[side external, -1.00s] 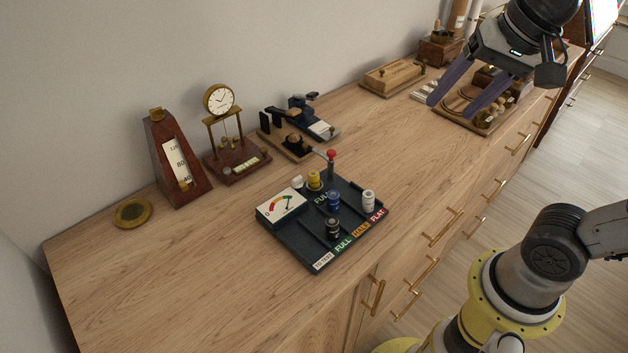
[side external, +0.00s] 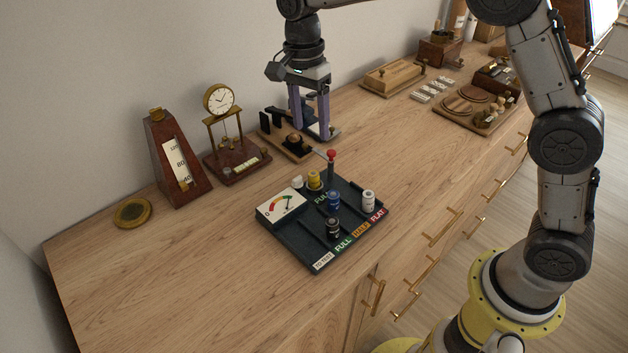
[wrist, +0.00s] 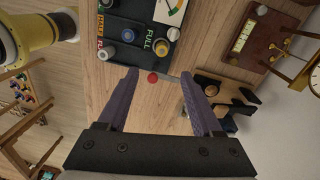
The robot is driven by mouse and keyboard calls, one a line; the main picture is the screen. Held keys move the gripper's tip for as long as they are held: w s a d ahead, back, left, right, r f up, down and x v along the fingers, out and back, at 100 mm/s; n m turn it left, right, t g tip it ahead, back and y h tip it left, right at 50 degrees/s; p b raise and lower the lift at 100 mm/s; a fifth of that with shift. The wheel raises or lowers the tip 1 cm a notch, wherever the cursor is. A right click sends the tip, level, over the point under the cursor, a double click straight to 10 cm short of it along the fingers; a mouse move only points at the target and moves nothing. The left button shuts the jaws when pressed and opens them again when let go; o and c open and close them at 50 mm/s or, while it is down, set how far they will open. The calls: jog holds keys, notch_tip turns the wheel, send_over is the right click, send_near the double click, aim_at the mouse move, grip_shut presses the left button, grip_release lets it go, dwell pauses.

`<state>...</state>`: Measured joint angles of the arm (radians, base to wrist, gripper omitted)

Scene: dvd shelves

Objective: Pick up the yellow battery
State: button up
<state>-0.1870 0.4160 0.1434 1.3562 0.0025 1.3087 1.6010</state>
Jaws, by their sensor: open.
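The yellow battery (side external: 314,180) stands upright near the back of a dark battery tester tray (side external: 290,244), beside a white battery (side external: 297,182). In the wrist view the yellow battery (wrist: 162,47) shows near the top, beyond the fingertips. In the wrist view the open fingers (wrist: 160,76) flank a red knob (wrist: 152,78) on a lever.
A blue battery (side external: 334,200), a black battery (side external: 333,227) and another white one (side external: 368,200) stand on the tray. The red-knobbed lever (side external: 331,156) rises at its back corner. A pendulum clock (side external: 236,164) and a metronome (side external: 176,165) stand left. The front left wood is clear.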

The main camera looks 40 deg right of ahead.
send_over(313, 173)
notch_tip(313, 173, down, 7)
jog(key=shift+f, duration=3)
grip_shut()
